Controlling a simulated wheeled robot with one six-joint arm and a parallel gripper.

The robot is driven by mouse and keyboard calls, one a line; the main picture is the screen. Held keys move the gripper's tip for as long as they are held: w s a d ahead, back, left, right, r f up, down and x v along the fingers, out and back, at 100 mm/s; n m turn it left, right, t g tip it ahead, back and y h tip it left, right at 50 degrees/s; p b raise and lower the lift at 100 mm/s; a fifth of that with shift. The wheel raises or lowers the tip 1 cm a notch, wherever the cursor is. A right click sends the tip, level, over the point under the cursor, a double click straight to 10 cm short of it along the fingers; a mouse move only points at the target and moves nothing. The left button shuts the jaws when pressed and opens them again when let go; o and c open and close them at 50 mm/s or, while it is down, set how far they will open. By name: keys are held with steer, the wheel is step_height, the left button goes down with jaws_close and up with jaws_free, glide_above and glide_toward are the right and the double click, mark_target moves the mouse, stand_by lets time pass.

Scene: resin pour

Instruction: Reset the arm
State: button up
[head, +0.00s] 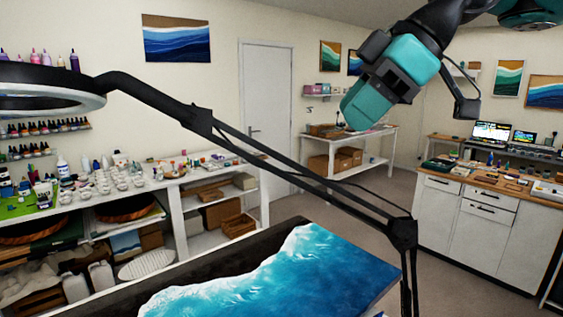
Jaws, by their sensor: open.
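My gripper (365,106) is a teal and black block at the end of my arm, high in the upper right of the head view. It hangs in the air, apart from any surface, and points down and to the left. It is open and nothing shows in it. My arm comes in from the top right corner.
A blue and white resin panel (330,275) lies below in front. A black lamp arm (300,172) slants across the view from a ring lamp (50,100). Cluttered benches stand at left, and a white cabinet (440,215) at right. Floor shows between them.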

steer(key=s+d+f+m+h+b, duration=0.1)
steer(key=s+f+m+b, duration=0.2)
steer(key=f, duration=0.8)
steer(key=s+f+m+g+h+b, duration=0.1)
steer(key=s+f+m+b, duration=0.2)
steer(key=s+f, duration=0.5)
steer(key=s+d+f+m+g+h+b, duration=0.1)
steer(key=s+f+m+b, duration=0.2)
steer(key=f, duration=1.3)
steer(key=s+b, duration=0.2)
steer(key=s, duration=0.1)
steer(key=shift+d+f, duration=0.15)
steer(key=shift+d, duration=0.15)
